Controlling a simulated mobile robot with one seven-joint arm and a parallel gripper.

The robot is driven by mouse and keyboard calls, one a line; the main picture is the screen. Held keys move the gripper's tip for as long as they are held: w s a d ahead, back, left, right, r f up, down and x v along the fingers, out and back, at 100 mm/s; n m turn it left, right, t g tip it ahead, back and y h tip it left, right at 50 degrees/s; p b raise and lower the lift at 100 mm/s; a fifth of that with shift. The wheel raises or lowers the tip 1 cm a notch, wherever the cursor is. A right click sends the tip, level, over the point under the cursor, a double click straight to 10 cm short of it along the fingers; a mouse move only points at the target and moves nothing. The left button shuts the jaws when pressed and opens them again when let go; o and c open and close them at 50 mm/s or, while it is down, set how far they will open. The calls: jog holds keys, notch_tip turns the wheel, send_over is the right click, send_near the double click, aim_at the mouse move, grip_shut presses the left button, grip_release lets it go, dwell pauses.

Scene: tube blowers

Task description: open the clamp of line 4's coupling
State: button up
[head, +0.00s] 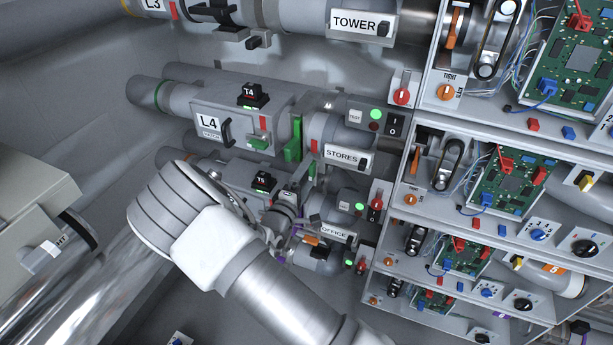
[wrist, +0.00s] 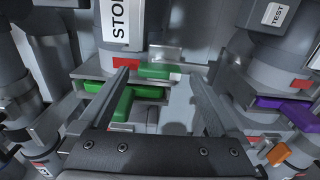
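The line 4 unit, a grey box marked L4 (head: 209,123), sits on the wall left of the STORES pipe (head: 342,156). The wrist view shows green pieces, one upper (wrist: 155,71) and one lower (wrist: 123,104), below the STORES pipe. I cannot tell whether the clamp is open or shut. My gripper (wrist: 160,76) is open, with its fingers apart on either side of the green pieces. Nothing is visibly held. In the head view my arm partly hides the gripper.
A line with a T5 tag (head: 263,181) and the OFFICE pipe (head: 334,232) lie just below. The L3 line with the TOWER pipe (head: 355,22) runs above. Purple (wrist: 285,103) and orange (wrist: 278,153) parts sit close to the right finger. Shelves with circuit boards (head: 515,180) stand at right.

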jog(key=shift+s, duration=0.1)
jog(key=v, duration=1.7)
jog(key=shift+r, duration=0.1)
